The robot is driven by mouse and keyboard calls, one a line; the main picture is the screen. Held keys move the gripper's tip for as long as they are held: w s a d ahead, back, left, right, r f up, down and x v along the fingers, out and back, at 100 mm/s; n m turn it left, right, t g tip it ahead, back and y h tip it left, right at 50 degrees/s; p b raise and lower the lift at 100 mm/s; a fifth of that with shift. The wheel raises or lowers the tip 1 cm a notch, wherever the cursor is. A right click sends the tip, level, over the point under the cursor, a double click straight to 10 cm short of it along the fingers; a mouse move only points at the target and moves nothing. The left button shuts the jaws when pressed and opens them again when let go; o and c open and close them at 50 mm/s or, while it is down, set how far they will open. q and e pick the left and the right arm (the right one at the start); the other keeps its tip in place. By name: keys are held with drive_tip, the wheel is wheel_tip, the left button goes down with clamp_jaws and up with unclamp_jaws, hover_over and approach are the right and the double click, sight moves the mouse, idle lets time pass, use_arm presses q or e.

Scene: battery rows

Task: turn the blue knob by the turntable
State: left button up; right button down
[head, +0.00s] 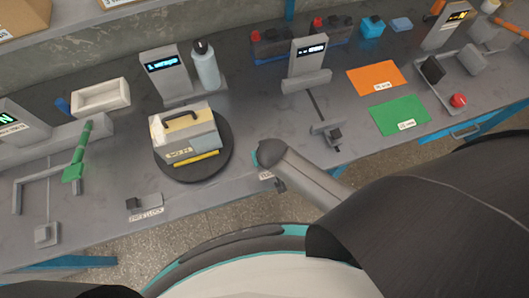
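The turntable (222,163) is a dark round disc on the grey bench, left of the picture's middle in the head view. A cream and grey box (186,132) with a dark handle and a yellow strip stands on it. My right arm comes in from the right, and its rounded wrist end covers the bench just right of the turntable. I cannot make out the blue knob; a small label (265,175) shows beside the wrist. A small dark piece (279,185) under the wrist may be my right gripper; its fingers are not clear. My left gripper is out of view.
A display stand (166,66) and grey bottle (205,65) are behind the turntable. A green lever (77,155) and white tray (101,97) are at left. Orange (376,78) and green (399,114) mats lie right. A small labelled latch (144,203) sits near the front edge.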

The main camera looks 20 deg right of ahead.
drive_tip(key=shift+c, duration=1.7)
unclamp_jaws()
drive_tip(key=p+v, duration=0.3)
drive_tip(key=v, duration=1.2)
drive_tip(key=shift+p, duration=0.35)
drive_tip(key=shift+s+d+r, duration=0.1)
drive_tip(key=shift+s+r, duration=0.05)
